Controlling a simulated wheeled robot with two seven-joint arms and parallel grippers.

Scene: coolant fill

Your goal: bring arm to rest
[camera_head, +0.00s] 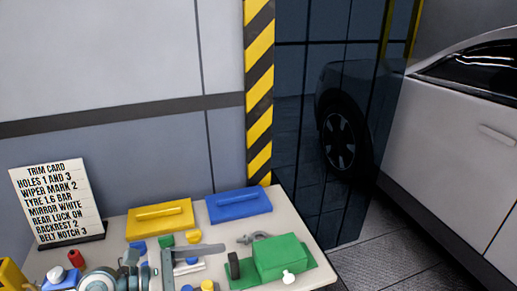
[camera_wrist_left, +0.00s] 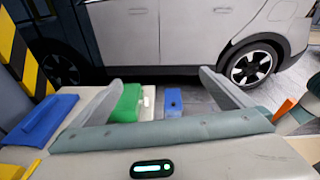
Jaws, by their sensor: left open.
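My left arm (camera_head: 100,281) comes in at the bottom left of the head view, low over the table. My left gripper is open, and its two fingers stand wide apart in the left wrist view (camera_wrist_left: 160,80). Nothing is between the fingertips. In the head view one grey finger (camera_head: 202,250) points right, toward the green block (camera_head: 280,256); the other is not clearly seen. The green block also shows beyond the fingers in the left wrist view (camera_wrist_left: 128,103). My right gripper is in neither view.
The table (camera_head: 118,228) holds a yellow case (camera_head: 160,220), a blue case (camera_head: 238,205), a text card (camera_head: 56,200), a red item (camera_head: 76,258) and several small parts. A striped post (camera_head: 259,90) stands behind. A white car (camera_head: 460,150) is at the right, across open floor (camera_head: 375,250).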

